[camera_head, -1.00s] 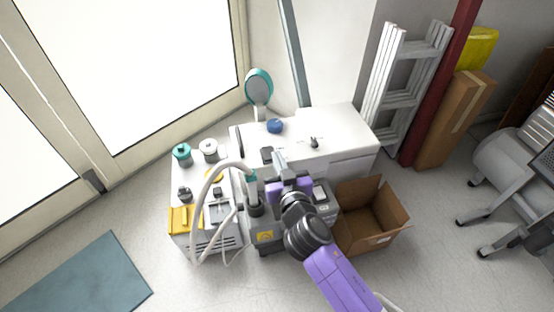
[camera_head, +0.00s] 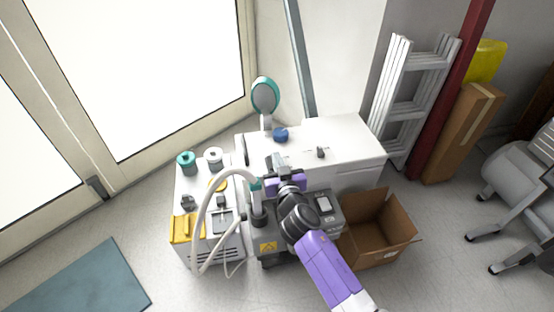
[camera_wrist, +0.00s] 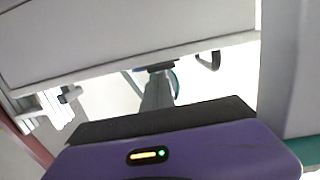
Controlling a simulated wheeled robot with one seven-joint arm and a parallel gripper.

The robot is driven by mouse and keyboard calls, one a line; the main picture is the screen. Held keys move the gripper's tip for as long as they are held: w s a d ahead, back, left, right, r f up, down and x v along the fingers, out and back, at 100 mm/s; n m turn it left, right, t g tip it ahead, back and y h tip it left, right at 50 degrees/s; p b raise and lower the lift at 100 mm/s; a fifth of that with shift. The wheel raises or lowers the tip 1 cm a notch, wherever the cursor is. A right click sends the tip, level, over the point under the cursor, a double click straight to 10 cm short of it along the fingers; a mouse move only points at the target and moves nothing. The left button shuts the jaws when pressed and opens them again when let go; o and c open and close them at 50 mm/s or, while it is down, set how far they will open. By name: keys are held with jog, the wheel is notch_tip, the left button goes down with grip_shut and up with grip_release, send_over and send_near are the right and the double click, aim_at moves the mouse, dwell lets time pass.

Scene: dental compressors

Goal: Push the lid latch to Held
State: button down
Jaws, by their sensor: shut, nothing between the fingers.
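My gripper (camera_head: 279,160) reaches over the dark grey compressor unit (camera_head: 265,247) to the front edge of the white cabinet (camera_head: 350,143). Its fingers are shut and empty; in the wrist view the closed fingers (camera_wrist: 158,92) point at a pale panel edge. I cannot tell whether they touch it. I cannot identify the lid latch with certainty. A small dark lever (camera_head: 320,152) stands on the cabinet top, right of my gripper. A dark loop (camera_wrist: 208,61) shows in the wrist view, right of the fingers. My wrist hides part of the grey unit.
A white hose (camera_head: 203,215) arches just left of my gripper. A white unit with a yellow part (camera_head: 186,228) stands left. A round teal-rimmed mirror (camera_head: 265,96) and a blue knob (camera_head: 281,135) are behind. An open cardboard box (camera_head: 380,238) lies right.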

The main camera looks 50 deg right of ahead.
jog(key=shift+r+p, duration=0.15)
jog(key=shift+p, duration=0.75)
jog(key=shift+f, duration=0.3)
jog(key=r+p, duration=0.1)
jog(key=r, duration=0.1)
jog(key=r+p, duration=0.1)
jog(key=r, duration=0.1)
jog(key=shift+w+d+p, duration=0.1)
jog(key=shift+w+p, duration=0.2)
jog(key=r+p+v, duration=0.1)
jog(key=r+v, duration=0.1)
jog(key=v, duration=0.7)
jog(key=shift+s+r, duration=0.2)
jog(key=shift+r, duration=0.05)
